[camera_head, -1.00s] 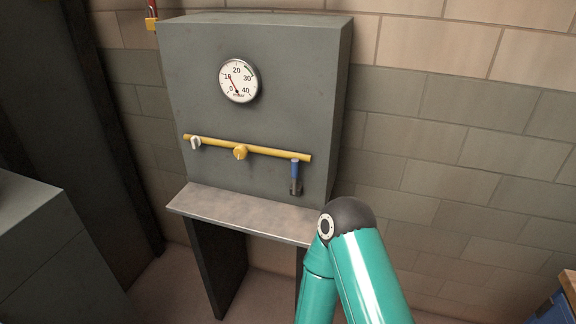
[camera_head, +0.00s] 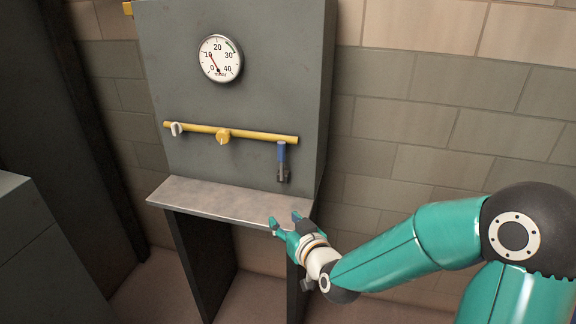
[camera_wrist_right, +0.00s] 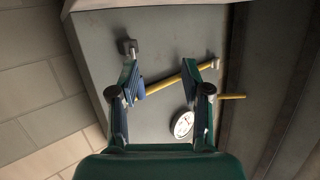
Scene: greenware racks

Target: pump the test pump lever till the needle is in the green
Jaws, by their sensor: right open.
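In the right wrist view the blue pump (camera_wrist_right: 140,92) is partly hidden behind a finger. The round white gauge (camera_head: 221,58) is on the grey panel above; its red needle points near 10. I cannot make out a green band clearly. My right gripper (camera_head: 284,219) is open and empty, below the pump by the shelf's front right corner. It also shows in the right wrist view (camera_wrist_right: 172,75). My left gripper is not in view.
A metal shelf (camera_head: 215,199) juts out below the pump. A grey cabinet (camera_head: 40,250) stands at the left. The brick wall to the right is clear.

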